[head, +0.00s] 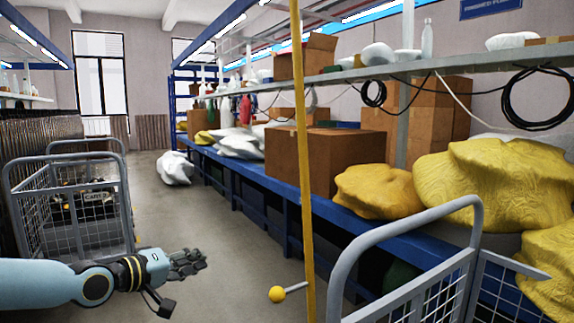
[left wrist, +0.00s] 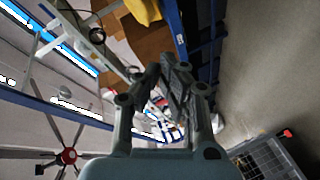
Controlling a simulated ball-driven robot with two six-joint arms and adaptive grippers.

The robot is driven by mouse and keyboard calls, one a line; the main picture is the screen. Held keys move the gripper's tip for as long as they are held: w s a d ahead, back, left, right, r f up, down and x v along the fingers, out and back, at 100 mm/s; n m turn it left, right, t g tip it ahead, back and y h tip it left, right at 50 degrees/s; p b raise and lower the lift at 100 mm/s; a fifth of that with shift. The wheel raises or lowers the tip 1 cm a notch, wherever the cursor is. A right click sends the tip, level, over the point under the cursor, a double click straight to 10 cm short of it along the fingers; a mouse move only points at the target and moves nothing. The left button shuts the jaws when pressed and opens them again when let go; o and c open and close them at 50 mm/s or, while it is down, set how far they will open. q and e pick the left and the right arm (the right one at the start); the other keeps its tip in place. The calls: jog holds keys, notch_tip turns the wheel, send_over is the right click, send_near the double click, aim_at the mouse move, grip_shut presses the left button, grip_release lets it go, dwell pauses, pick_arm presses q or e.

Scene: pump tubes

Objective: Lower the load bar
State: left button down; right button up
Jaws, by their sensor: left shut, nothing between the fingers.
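A long thin yellow bar (head: 303,150) stands nearly upright in the head view, running from the top edge to the bottom edge. It looks like the load bar. A short grey rod with a yellow ball knob (head: 277,294) sticks out to the left near its lower end. My left gripper (head: 187,263) comes in from the lower left, points right and is shut and empty, apart from the knob and the bar. In the left wrist view the fingers (left wrist: 168,82) are together with nothing held. The bar's lower end is out of the picture. My right gripper is not in view.
A wire cart (head: 70,200) stands at the left. Another grey cart frame (head: 470,210) is close at the lower right. A blue workbench (head: 345,215) with a brown box (head: 320,160) and yellow sacks (head: 375,192) lines the right. The floor (head: 200,225) between is open.

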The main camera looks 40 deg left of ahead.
pick_arm(q)
jog(key=w+d+r+n+t+h, duration=0.1)
jog(key=d+r+n+h, duration=0.1)
jog(key=d+r, duration=0.3)
jog(key=w+d+r+n+h+p, duration=0.1)
jog(key=d+r, duration=0.5)
jog(key=r, duration=0.7)
jog(key=shift+w+d+r+n+t+h, duration=0.3)
jog(key=shift+w+n+t+h, duration=0.1)
jog(key=shift+w+h, duration=0.35)
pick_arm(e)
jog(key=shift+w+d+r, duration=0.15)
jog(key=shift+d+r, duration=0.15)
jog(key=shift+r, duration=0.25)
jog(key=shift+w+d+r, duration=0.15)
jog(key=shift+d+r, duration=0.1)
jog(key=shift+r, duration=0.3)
pick_arm(q)
jog(key=shift+a, duration=0.1)
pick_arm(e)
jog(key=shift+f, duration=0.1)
pick_arm(q)
jog(key=w+d+p, duration=0.6)
jog(key=w+p, duration=0.1)
jog(key=shift+w+r, duration=0.15)
jog(key=shift+w, duration=0.1)
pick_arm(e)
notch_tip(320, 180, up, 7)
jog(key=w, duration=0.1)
